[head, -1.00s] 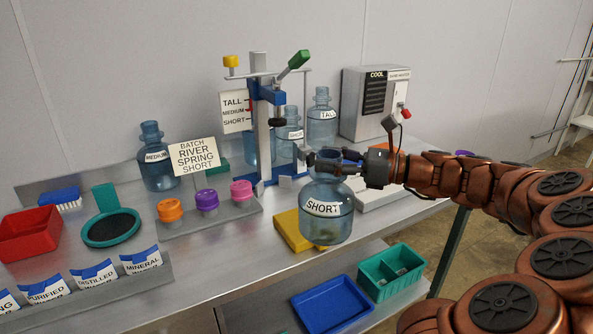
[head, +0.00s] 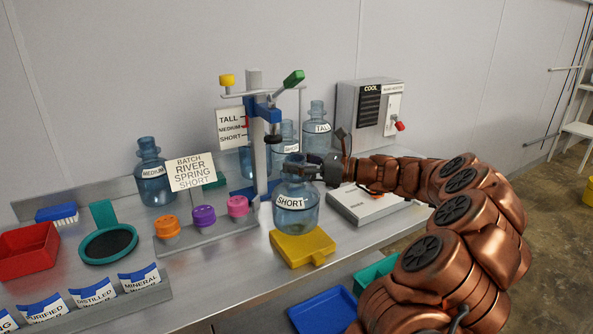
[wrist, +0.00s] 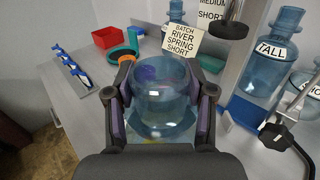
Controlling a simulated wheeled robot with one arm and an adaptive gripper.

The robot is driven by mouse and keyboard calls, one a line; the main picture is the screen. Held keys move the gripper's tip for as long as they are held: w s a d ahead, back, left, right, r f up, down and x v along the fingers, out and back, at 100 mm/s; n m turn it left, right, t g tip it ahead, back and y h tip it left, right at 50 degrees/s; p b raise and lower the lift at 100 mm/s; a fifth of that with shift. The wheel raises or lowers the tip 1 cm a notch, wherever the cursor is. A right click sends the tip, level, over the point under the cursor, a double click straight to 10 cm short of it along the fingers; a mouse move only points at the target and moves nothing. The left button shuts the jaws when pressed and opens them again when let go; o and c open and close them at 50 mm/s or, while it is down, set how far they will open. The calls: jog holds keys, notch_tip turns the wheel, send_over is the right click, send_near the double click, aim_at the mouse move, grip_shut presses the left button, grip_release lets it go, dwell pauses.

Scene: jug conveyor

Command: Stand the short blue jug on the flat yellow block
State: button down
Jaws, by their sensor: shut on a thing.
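The short blue jug (head: 296,212), a clear blue bottle labelled SHORT, is upright in the head view. My gripper (head: 300,166) is shut on it at the neck, coming from the right. In the wrist view the fingers (wrist: 158,95) flank the jug (wrist: 162,122) on both sides. The flat yellow block (head: 305,252) lies on the steel bench, and the jug's base is over its back part. I cannot tell whether the base touches the block or hangs just above it.
The blue press stand (head: 259,140) and the tall jug (head: 317,128) are behind. A rack of orange, purple and pink caps (head: 204,216) stands to the left. A grey flat box (head: 366,203) lies right, under my arm. A blue tray (head: 322,310) is below the bench's front edge.

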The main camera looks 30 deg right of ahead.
jog(key=shift+f, duration=1.45)
jog(key=shift+c, duration=2)
grip_release()
jog(key=shift+r, duration=0.1)
jog(key=shift+s+d, duration=0.15)
jog(key=shift+s, duration=0.05)
jog(key=b+v, duration=0.1)
jog(key=v, duration=1)
jog(key=shift+s+d+b, duration=0.2)
jog(key=shift+s+b, duration=0.1)
